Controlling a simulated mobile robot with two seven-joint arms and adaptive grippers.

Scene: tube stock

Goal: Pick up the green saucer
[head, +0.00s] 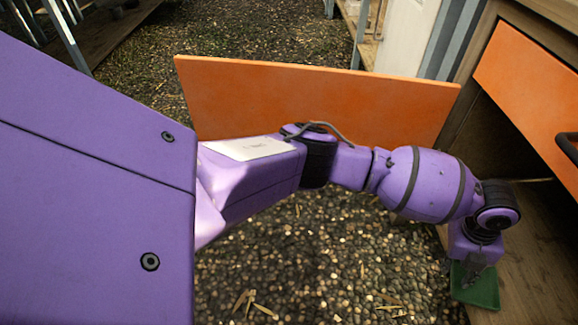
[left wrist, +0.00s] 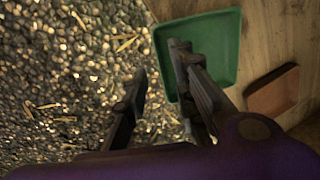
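The green saucer (head: 484,294) is a shallow square dish on the wooden cabinet floor at the lower right of the head view. In the left wrist view the green saucer (left wrist: 222,42) lies at the edge of the boards, partly over the gravel side. My left gripper (head: 470,275) is just over it in the head view and hides part of it. In the left wrist view my left gripper (left wrist: 158,60) is open and empty. One finger is over the saucer and the other is outside its left rim, over gravel. Contact cannot be told. My right gripper is not in view.
A brown-red saucer (left wrist: 272,92) lies on the boards beside the green one. An open orange door (head: 310,95) stands behind my left arm. An orange front with a dark handle (head: 535,85) is above the cabinet opening. Gravel floor (head: 330,265) lies below.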

